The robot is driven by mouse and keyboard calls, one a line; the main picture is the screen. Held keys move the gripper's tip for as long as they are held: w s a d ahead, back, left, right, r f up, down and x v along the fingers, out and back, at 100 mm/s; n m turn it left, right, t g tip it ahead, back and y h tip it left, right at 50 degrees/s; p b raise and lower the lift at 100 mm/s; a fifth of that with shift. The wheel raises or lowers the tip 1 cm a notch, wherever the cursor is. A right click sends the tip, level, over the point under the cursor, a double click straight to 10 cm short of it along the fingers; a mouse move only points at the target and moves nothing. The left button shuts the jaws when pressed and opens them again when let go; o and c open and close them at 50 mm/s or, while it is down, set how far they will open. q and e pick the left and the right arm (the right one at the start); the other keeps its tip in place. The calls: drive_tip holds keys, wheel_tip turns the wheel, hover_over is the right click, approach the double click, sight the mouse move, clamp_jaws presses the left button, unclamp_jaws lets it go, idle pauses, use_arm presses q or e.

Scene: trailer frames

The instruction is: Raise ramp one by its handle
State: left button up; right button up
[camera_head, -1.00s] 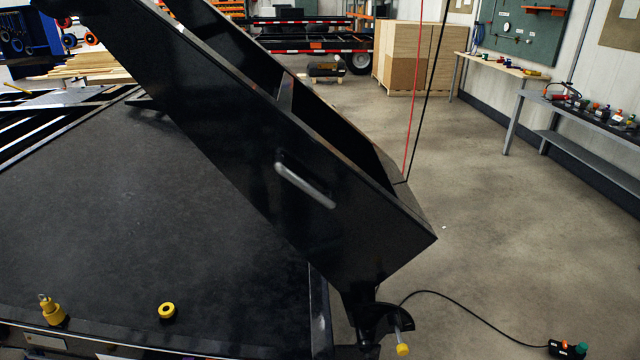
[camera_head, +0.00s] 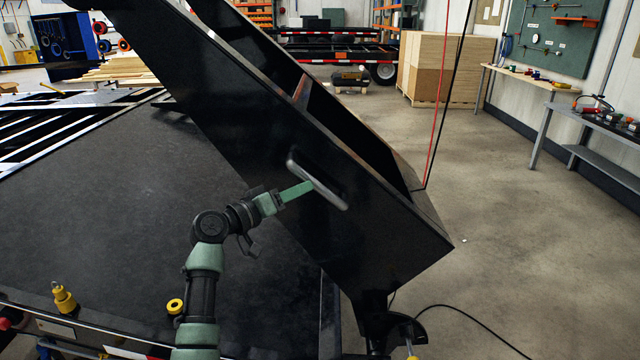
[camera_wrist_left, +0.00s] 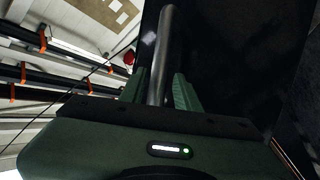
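Ramp one (camera_head: 385,238), a black steel ramp, slants across the head view from the upper left to the lower right, over the dark trailer deck. Its grey bar handle (camera_head: 332,197) sits on the side facing me. My left gripper (camera_head: 306,186), with green fingers, reaches the handle from the left. In the left wrist view the handle (camera_wrist_left: 164,35) runs between the two fingers of my left gripper (camera_wrist_left: 161,88). The fingers stand apart on either side of the bar, with narrow gaps showing. My right gripper is not in view.
The trailer deck (camera_head: 110,215) fills the left, with a yellow ring (camera_head: 175,306) and a yellow fitting (camera_head: 63,297) near its front edge. A red and a black line (camera_head: 444,110) hang behind the ramp. The floor (camera_head: 500,260) on the right is mostly clear, beyond a black cable.

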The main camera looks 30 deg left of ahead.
sight(315, 184)
use_arm(q)
drive_tip(key=p+x, duration=0.1)
drive_tip(key=x, duration=0.4)
drive_tip(key=shift+w+d, duration=0.1)
drive_tip(key=shift+w, duration=0.3)
drive_tip(key=shift+f, duration=0.1)
clamp_jaws()
idle(0.9)
